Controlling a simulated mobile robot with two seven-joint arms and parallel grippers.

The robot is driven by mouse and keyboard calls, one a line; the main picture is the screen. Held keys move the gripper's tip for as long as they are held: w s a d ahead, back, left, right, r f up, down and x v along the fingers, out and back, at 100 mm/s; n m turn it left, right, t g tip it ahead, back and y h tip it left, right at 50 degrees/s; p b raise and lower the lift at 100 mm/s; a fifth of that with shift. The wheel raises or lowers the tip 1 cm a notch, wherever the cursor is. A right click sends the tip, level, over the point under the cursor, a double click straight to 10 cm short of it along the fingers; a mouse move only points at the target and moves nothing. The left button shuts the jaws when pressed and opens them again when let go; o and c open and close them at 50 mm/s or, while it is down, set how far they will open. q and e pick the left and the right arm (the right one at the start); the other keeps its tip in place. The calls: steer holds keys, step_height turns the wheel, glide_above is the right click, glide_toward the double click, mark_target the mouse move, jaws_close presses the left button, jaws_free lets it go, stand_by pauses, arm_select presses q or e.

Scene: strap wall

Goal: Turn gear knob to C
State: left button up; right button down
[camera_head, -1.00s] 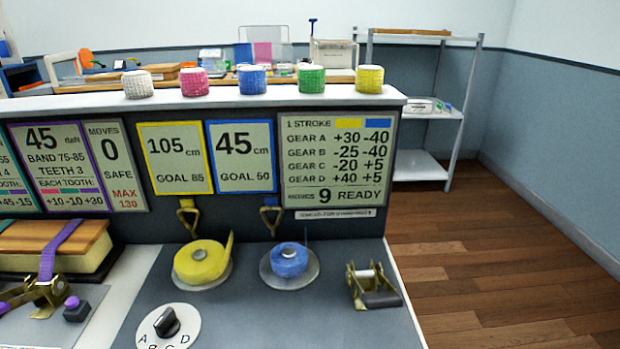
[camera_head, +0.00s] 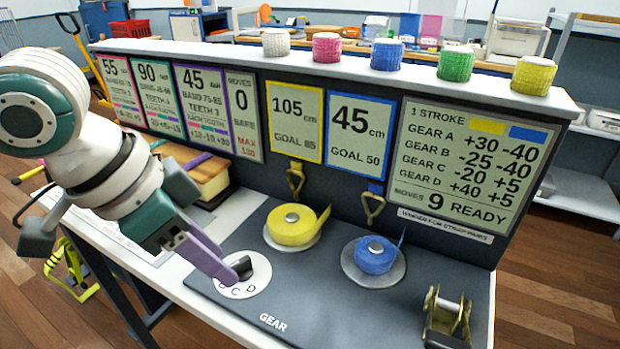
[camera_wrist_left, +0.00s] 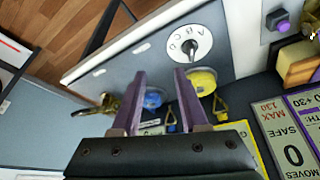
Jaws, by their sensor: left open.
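The gear knob (camera_head: 241,266) is black and sits on a round white dial (camera_head: 257,284) at the front of the dark panel. C and D are readable on the dial in the head view; my left gripper covers part of it. In the wrist view the knob (camera_wrist_left: 190,47) and its lettered dial (camera_wrist_left: 209,50) lie beyond the fingertips. I cannot tell which letter the knob points to. My left gripper (camera_head: 224,273), with purple fingers, is just left of the knob in the head view. Its fingers (camera_wrist_left: 160,88) are apart and empty. My right gripper is not in view.
A yellow strap roll (camera_head: 290,232) and a blue strap roll (camera_head: 376,262) lie behind the dial. A brass ratchet (camera_head: 447,316) stands at the panel's right. The sign board (camera_head: 472,165) reads moves 9, ready. Several coloured rolls line the ledge (camera_head: 200,54).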

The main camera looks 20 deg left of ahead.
arm_select(q)
steer(key=n, duration=0.1)
glide_toward(234, 264)
steer(key=r, duration=0.1)
steer(key=shift+y, duration=0.3)
steer(key=b+x, duration=0.2)
steer(key=x, duration=0.7)
steer(key=shift+s+d+f+b, duration=0.1)
steer(key=shift+d+f+b, duration=0.15)
steer(key=shift+f+b, duration=0.1)
jaws_close()
steer(key=shift+r, duration=0.1)
